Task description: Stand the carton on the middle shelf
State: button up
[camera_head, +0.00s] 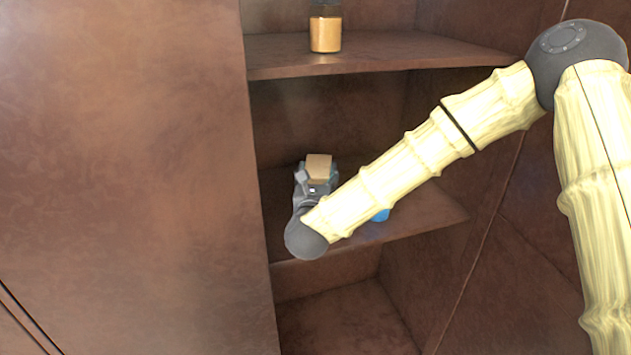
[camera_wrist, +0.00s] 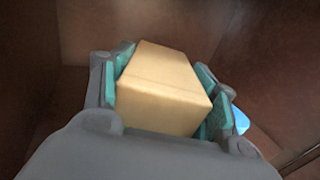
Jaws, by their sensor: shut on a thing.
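The carton is a tan box (camera_head: 319,168), seen in the head view at the middle shelf (camera_head: 420,215) of the brown cupboard. My gripper (camera_head: 316,178) is shut on it, with its fingers on two opposite sides. The wrist view shows the carton (camera_wrist: 165,88) between the teal finger pads of my gripper (camera_wrist: 160,95). My arm hides part of the shelf and the lower part of the carton in the head view. I cannot tell whether the carton touches the shelf board.
A blue thing (camera_head: 380,215) stands on the middle shelf right of the carton, mostly behind my arm; it also shows in the wrist view (camera_wrist: 240,120). A jar with orange-brown contents (camera_head: 326,33) stands on the upper shelf (camera_head: 400,50). The shelf's right part looks clear.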

jog(key=shift+w+a, duration=0.3)
jog(key=shift+w, duration=0.35)
notch_tip(320, 180, down, 4)
jog(key=shift+r+p, duration=0.25)
jog(key=shift+p, duration=0.55)
jog(key=shift+f, duration=0.15)
jog(key=o, duration=1.6)
jog(key=shift+s, duration=0.25)
jog(key=s+b, duration=0.1)
jog(key=s, duration=0.3)
jog(key=s+b, duration=0.1)
jog(key=s, duration=0.2)
jog(key=s+a+b, duration=0.1)
jog(key=s, duration=0.3)
jog(key=shift+s+b, duration=0.3)
jog(key=shift+b, duration=0.1)
